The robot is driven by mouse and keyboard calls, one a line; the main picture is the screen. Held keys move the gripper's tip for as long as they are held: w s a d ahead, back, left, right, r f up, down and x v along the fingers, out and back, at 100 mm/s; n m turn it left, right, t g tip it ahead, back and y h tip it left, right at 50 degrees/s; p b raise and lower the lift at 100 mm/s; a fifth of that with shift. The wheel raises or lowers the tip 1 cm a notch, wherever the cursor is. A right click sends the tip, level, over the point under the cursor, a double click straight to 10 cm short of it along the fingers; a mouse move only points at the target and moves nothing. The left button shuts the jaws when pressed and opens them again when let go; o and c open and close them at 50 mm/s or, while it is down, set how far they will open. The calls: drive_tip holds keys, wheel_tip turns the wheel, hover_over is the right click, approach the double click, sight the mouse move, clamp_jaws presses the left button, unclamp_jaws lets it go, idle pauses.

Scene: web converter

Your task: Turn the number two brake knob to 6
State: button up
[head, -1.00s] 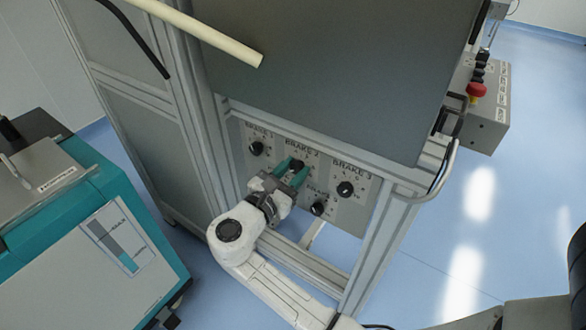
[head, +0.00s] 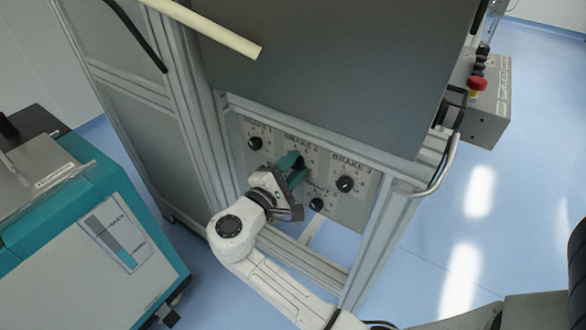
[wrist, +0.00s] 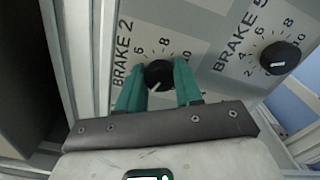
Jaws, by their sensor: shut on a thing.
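The brake 2 knob (wrist: 158,73) is round and black, on the grey panel below its BRAKE 2 label in the head view. My gripper (wrist: 157,88) is shut on it, one green finger on each side. In the wrist view a white mark shows on the knob's near part; 6, 8 and 10 are readable around the knob, while its lower numbers are hidden by the fingers. I cannot tell which number the mark points to. In the head view my gripper (head: 290,165) covers the knob.
The brake 3 knob (head: 345,184) is to the right, the brake 1 knob (head: 255,143) to the left, and another knob (head: 317,204) below. Metal frame posts (head: 373,250) flank the panel. A teal machine (head: 95,235) stands at the left.

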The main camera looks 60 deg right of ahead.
drive_tip(key=m+b, duration=0.1)
drive_tip(key=m, duration=0.1)
drive_tip(key=m+b, duration=0.1)
drive_tip(key=m, duration=0.1)
drive_tip(key=m+b, duration=0.1)
drive_tip(key=shift+f+m, duration=0.35)
drive_tip(key=shift+m, duration=0.05)
drive_tip(key=m+b, duration=0.4)
drive_tip(key=shift+f, duration=0.1)
drive_tip(key=m+b, duration=0.6)
drive_tip(key=b, duration=0.1)
drive_tip(key=shift+f+m, duration=0.1)
drive_tip(key=shift+m, duration=0.3)
drive_tip(key=m+b, duration=0.3)
drive_tip(key=shift+r+b, duration=0.2)
drive_tip(key=shift+b, duration=0.1)
drive_tip(key=o, duration=1)
drive_tip(key=shift+r, duration=0.1)
drive_tip(key=shift+o, duration=0.2)
drive_tip(key=a+p, duration=0.2)
drive_tip(key=a, duration=0.8)
drive_tip(key=shift+a+p, duration=0.35)
drive_tip(key=shift+a, duration=0.05)
